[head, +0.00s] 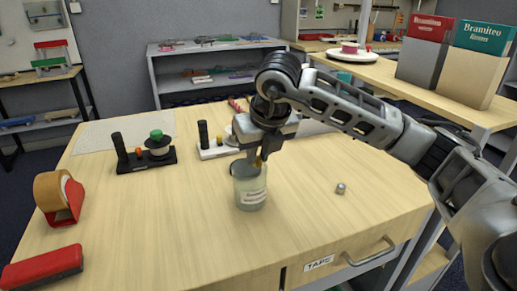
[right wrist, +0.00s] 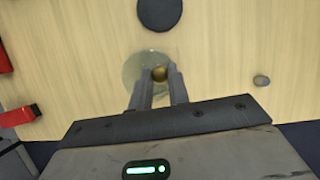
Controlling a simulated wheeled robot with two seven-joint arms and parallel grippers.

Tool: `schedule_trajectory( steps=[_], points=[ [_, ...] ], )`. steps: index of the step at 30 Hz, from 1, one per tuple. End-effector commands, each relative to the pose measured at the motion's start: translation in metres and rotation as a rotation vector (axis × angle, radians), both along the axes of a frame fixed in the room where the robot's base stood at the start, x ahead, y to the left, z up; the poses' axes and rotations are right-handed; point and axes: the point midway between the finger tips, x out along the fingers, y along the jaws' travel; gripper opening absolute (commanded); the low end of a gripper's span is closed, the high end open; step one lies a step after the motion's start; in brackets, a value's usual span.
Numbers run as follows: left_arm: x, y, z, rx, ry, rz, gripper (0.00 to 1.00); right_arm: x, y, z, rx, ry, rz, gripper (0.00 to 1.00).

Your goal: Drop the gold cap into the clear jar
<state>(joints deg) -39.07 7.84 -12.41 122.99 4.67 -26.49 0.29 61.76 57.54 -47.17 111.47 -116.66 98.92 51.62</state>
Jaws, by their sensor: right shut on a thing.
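The clear jar (head: 250,195), with a pale label, stands upright on the wooden table. My right gripper (head: 258,158) is directly over its mouth, pointing down. In the right wrist view its fingers (right wrist: 160,88) are shut on the small round gold cap (right wrist: 160,73), and the jar's round outline (right wrist: 133,72) shows below and around it. In the head view only a bit of the gold cap (head: 258,163) shows at the fingertips. The cap appears to be at or just above the rim; the exact height is hard to tell. My left gripper is not in view.
A small silver piece (head: 340,188) lies right of the jar. A tape dispenser (head: 60,197) and a red block (head: 42,268) are at the left. A black-based stand (head: 146,160) and a white-based one (head: 214,152) stand behind. The table's front middle is clear.

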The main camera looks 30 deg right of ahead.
Motion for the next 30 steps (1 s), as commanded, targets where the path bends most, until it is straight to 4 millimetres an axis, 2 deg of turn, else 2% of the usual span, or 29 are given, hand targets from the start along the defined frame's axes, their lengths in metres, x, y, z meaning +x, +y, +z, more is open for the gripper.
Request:
schedule_trajectory(
  steps=[7, 8, 9, 10, 18, 22, 26, 30],
  points=[
    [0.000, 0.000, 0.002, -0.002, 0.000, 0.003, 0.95, 0.000, 0.000, -0.001, 0.000, 0.000, 0.000, 0.00],
    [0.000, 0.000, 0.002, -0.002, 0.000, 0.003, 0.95, 0.000, 0.000, -0.001, 0.000, 0.000, 0.000, 0.26],
    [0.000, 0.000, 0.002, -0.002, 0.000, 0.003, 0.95, 0.000, 0.000, -0.001, 0.000, 0.000, 0.000, 0.37],
    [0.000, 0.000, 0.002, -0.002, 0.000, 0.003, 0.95, 0.000, 0.000, -0.001, 0.000, 0.000, 0.001, 0.43],
    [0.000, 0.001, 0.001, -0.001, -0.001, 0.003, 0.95, 0.000, 0.000, 0.000, 0.000, 0.000, 0.001, 0.43],
    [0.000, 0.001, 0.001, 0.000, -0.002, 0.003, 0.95, -0.003, 0.001, 0.007, 0.001, 0.000, 0.001, 0.43],
    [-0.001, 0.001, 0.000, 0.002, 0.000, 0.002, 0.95, -0.011, 0.002, 0.028, 0.001, -0.005, 0.002, 0.43],
    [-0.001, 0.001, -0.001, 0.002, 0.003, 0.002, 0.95, -0.023, 0.005, 0.060, 0.001, -0.007, 0.003, 0.43]
  ],
)
